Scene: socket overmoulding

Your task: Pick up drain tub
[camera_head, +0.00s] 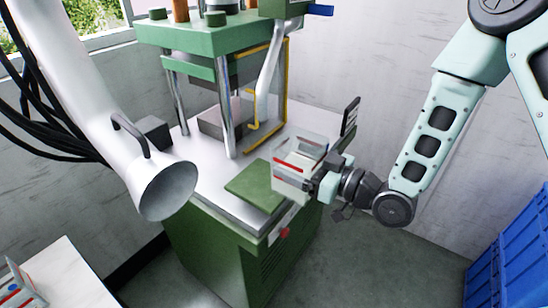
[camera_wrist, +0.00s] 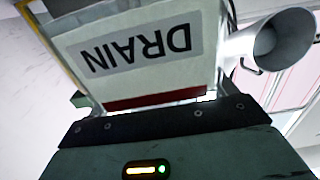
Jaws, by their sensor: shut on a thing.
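The drain tub (camera_head: 300,163) is a pale, clear-sided box with a red stripe, held up beside the green press at the edge of its white worktop. In the wrist view its side (camera_wrist: 140,50) fills the top, with a grey label reading DRAIN upside down and a dark red band below. My gripper (camera_head: 318,187) is shut on the tub from its right side. The wrist view shows the dark gripper body under the tub; the fingertips are mostly hidden. I cannot tell from the head view whether the tub touches the worktop.
The green press (camera_head: 205,40) with metal columns stands behind the tub. A green plate (camera_head: 254,186) lies on the worktop to the left. A white duct with a flared mouth (camera_head: 168,190) hangs at left. Blue crates (camera_head: 515,255) stand at lower right. Floor between is clear.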

